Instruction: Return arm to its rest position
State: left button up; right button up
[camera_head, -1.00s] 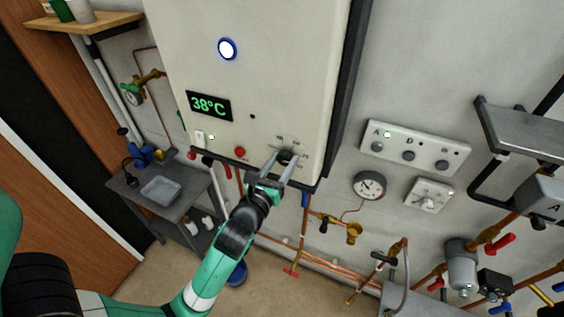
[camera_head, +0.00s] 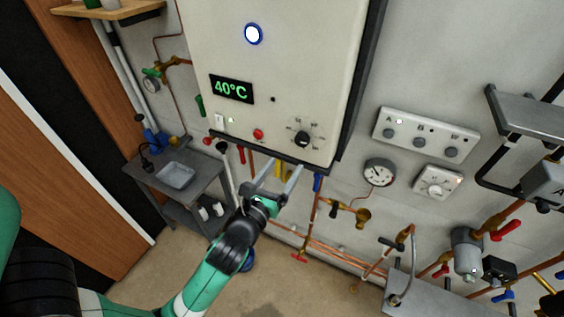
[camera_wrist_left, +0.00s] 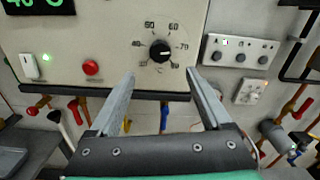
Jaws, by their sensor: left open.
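My left arm reaches up from the lower left in the head view. Its gripper (camera_head: 277,180) is open and empty, just below the lower edge of the white boiler (camera_head: 275,85). The black temperature dial (camera_head: 302,139) is on the boiler front, above and apart from the fingertips. The boiler's display (camera_head: 231,89) reads 40°C in green. In the wrist view the two open fingers (camera_wrist_left: 160,75) point toward the boiler, with the dial (camera_wrist_left: 160,51) beyond them and the red button (camera_wrist_left: 91,68) to the left. My right gripper is not in view.
Copper pipes with valves (camera_head: 350,213) run below and right of the boiler. A round gauge (camera_head: 380,172) and a control panel (camera_head: 427,134) are on the wall to the right. A grey bench with a tray (camera_head: 176,174) stands at the left. Open floor lies below.

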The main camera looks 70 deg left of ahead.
pick_arm(q)
jog(key=shift+s+d, duration=0.3)
jog(key=shift+s, duration=0.05)
dwell(0.3)
